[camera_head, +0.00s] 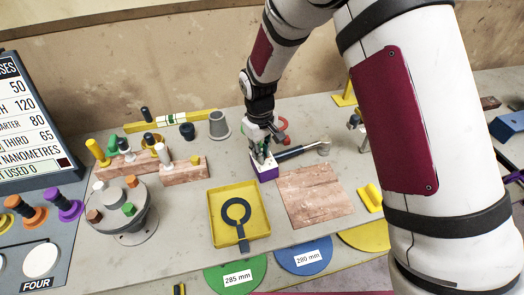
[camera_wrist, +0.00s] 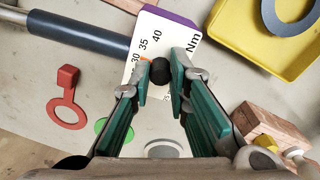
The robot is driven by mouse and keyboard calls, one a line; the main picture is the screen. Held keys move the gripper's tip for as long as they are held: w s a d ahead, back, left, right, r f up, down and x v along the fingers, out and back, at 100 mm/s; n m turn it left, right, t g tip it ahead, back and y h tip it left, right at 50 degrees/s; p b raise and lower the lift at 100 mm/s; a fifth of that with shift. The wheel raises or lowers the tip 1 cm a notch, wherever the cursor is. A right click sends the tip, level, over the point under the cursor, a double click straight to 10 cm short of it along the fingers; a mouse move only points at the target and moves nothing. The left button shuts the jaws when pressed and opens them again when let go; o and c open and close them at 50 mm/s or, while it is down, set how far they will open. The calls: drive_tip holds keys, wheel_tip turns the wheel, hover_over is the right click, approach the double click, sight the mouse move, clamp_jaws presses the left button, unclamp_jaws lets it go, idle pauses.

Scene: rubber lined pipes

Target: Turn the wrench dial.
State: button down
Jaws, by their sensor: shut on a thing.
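The wrench dial is a white scale plate (camera_wrist: 147,30) marked 30, 35, 40 and Nm, on a purple block (camera_head: 268,174). A black knob (camera_wrist: 160,70) stands on the plate, with a small orange mark beside it near the 35. My gripper (camera_wrist: 161,74) is shut on the knob, one green-padded finger on each side. In the head view my gripper (camera_head: 262,157) points down over the block and hides most of the plate. The dark blue wrench handle (camera_wrist: 80,35) lies left of the plate in the wrist view; its shaft (camera_head: 295,152) shows right of my gripper in the head view.
A yellow tray (camera_head: 214,238) with a dark ring spanner stands in front. A reddish board (camera_head: 314,193) lies right of it. A grey round stand (camera_head: 130,221) and wooden blocks (camera_head: 186,171) are at left. A red ring tag (camera_wrist: 66,100) lies near the handle.

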drive_tip(key=shift+m, duration=2)
drive_tip(key=c, duration=1.5)
unclamp_jaws()
drive_tip(key=r, duration=1.2)
drive_tip(key=shift+s+a, duration=0.2)
drive_tip(key=shift+a, duration=0.2)
